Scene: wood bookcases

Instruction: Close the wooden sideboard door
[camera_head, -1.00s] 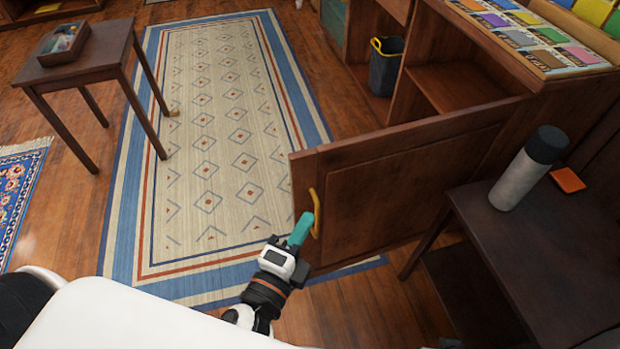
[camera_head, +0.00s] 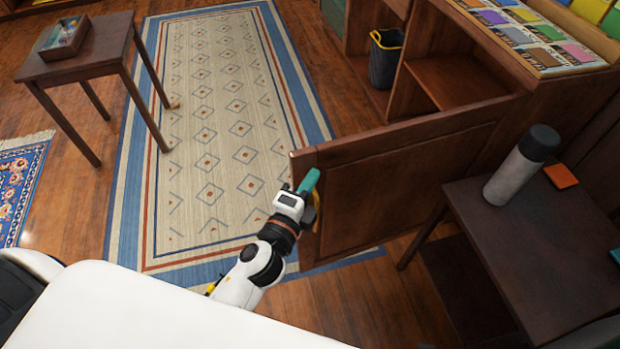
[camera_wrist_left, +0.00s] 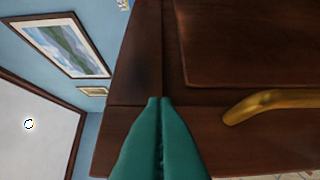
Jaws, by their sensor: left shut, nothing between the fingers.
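The wooden sideboard door (camera_head: 395,185) stands wide open, swung out from the sideboard (camera_head: 560,95). Its panel also fills much of the left wrist view (camera_wrist_left: 240,45). The yellow door handle (camera_wrist_left: 268,103) is to the right of my fingers in the left wrist view; in the head view it is mostly hidden behind my gripper. My left gripper (camera_head: 309,181) is shut and empty, with its teal fingertips at the free edge of the door, beside the handle. I cannot tell whether they touch the wood. My right gripper is not in view.
A dark side table (camera_head: 530,230) with a grey bottle (camera_head: 515,175) stands right of the door. A dark bin (camera_head: 385,62) sits by the open shelves. A small table (camera_head: 85,50) is at left.

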